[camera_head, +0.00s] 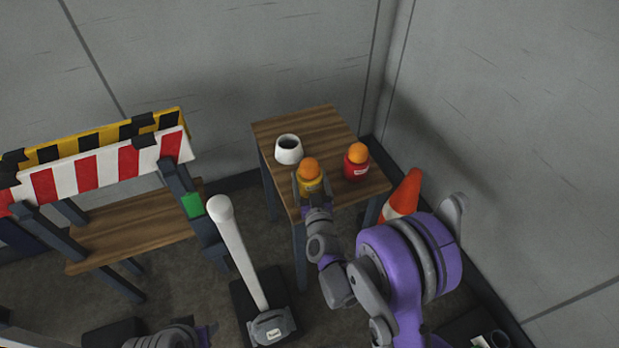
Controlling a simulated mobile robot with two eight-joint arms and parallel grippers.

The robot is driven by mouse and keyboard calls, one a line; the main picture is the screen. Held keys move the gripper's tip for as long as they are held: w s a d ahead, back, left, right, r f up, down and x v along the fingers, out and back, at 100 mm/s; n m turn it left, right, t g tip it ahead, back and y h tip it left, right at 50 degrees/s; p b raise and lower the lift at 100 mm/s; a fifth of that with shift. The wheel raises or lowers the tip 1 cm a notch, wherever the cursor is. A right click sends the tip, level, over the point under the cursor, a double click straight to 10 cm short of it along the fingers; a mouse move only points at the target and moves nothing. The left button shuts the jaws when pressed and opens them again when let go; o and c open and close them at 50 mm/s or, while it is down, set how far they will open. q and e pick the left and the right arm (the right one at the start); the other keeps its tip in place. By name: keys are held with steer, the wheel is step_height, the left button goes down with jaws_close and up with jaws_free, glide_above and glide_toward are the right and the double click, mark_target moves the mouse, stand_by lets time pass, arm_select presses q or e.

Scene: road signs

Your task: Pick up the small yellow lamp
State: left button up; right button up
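The small yellow lamp (309,185) has a yellow body and an orange top. It is at the front part of the small wooden table (333,125). My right gripper (312,186) is at the lamp from the near side, with its fingers on either side of the yellow body. I cannot tell whether the fingers press on it or whether the lamp's base touches the table. My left arm shows only at the bottom edge; its gripper (205,333) is partly cut off there and its fingers are unclear.
A red lamp (356,166) with an orange top stands just right of the yellow one. A white cup (288,149) stands behind it to the left. A striped barrier (105,168), a white post (238,250) and an orange cone (403,196) stand around the table.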

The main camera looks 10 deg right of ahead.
mark_target(310, 162)
steer(key=c, duration=0.4)
step_height(310, 162, up, 10)
steer(key=p, duration=0.2)
steer(key=shift+p, duration=0.4)
